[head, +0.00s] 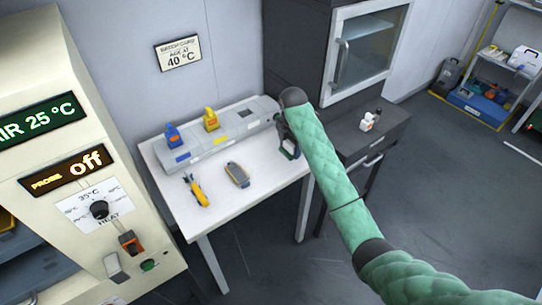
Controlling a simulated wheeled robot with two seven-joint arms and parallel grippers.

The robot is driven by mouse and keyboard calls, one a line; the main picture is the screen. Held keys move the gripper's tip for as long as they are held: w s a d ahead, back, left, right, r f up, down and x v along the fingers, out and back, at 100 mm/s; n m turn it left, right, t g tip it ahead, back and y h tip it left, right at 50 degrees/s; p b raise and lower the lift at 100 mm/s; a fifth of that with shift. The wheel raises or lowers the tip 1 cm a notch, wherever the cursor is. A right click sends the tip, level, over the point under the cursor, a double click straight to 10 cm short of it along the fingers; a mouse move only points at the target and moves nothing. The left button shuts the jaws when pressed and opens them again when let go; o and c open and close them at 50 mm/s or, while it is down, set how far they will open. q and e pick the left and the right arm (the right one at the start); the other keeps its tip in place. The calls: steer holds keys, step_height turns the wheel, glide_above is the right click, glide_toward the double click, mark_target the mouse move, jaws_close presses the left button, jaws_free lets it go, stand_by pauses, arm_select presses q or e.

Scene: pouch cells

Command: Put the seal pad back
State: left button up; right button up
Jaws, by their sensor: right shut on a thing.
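My right arm comes in from the lower right in a green quilted sleeve. Its gripper (284,136) is at the right end of the white table, beside the end of the long grey rack (193,154). It is shut on a small dark green piece (291,153), which looks like the seal pad; the arm partly hides it, and its contact with the table cannot be told. The rack carries a blue piece (172,136) and a yellow piece (211,119). A dark empty slot (248,113) shows on its top towards the right. My left gripper is not in view.
A cream machine (60,120) with displays stands left. A dark cabinet (300,40) stands behind, with small bottles (369,121) on a dark surface at right. The table's front is clear.

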mark_target(271, 160)
steer(key=shift+w+a+f, duration=0.3)
steer(key=shift+a+f, duration=0.05)
steer(key=shift+a, duration=0.2)
steer(key=shift+w+a+f, duration=0.1)
steer(key=shift+w+a, duration=0.1)
steer(key=shift+a, duration=0.05)
steer(key=shift+w+a+f, duration=0.15)
steer(key=shift+a+f, duration=0.05)
steer(key=shift+w+a+f+p, duration=0.35)
steer(key=shift+a+p, duration=0.1)
steer(key=shift+a, duration=0.1)
steer(key=w+a+f, duration=0.1)
steer(key=w+a+f+p, duration=0.1)
steer(key=a, duration=0.1)
steer(key=shift+w+a+f+p, duration=0.2)
steer(key=shift+f+p, duration=0.1)
steer(key=shift+a+f, duration=0.1)
steer(key=shift+f, duration=0.25)
step_height(271, 160, down, 3)
steer(key=shift+r+p, duration=0.15)
steer(key=shift+p, duration=0.9)
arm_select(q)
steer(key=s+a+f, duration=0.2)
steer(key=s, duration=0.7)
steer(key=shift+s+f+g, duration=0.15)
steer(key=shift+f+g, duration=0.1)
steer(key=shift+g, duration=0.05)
arm_select(e)
steer(key=shift+f, duration=0.45)
